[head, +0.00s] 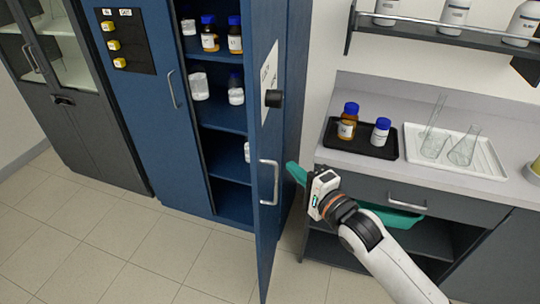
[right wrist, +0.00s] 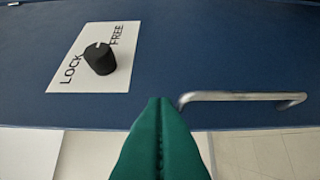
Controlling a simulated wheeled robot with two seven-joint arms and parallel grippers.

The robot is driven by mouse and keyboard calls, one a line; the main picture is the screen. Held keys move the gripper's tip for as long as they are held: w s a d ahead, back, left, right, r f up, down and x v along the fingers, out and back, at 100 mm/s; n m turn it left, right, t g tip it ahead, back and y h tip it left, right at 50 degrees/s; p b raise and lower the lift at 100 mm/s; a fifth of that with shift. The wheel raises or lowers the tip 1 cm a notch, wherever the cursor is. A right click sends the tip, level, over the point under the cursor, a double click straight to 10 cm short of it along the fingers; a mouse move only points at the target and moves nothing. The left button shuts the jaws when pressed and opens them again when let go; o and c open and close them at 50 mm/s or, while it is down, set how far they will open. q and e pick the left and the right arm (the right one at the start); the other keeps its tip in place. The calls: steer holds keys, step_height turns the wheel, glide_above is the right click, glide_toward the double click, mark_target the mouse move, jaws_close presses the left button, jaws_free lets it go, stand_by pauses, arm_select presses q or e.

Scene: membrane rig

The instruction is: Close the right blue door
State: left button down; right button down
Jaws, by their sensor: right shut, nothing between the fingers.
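The right blue door (head: 268,205) of the blue cabinet stands open, swung out toward me, so it shows nearly edge-on in the head view. It carries a silver bar handle (head: 269,183) and a black knob (head: 273,98) on a white label. In the right wrist view the door's blue face (right wrist: 220,60) fills the upper part, with the knob (right wrist: 100,58) beside "LOCK" and "FREE" and the handle (right wrist: 245,97) to the right. My right gripper (head: 292,170) has green fingers, is shut and empty, and is just right of the door near the handle. Contact cannot be told. My left gripper is not in view.
The left blue door (head: 150,110) is shut. Bottles with blue caps stand on the cabinet shelves (head: 222,125). On the right, a counter (head: 385,85) holds a black tray (head: 359,146) with bottles and a white tray (head: 488,165) with glassware. Tiled floor (head: 205,262) lies clear in front.

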mark_target(260, 151)
steer(key=w+a, duration=0.1)
steer(key=a, duration=0.1)
steer(key=w+a+p, duration=0.1)
steer(key=a, duration=0.1)
steer(key=w+a+p, duration=0.1)
steer(key=a, duration=0.1)
steer(key=shift+w, duration=0.35)
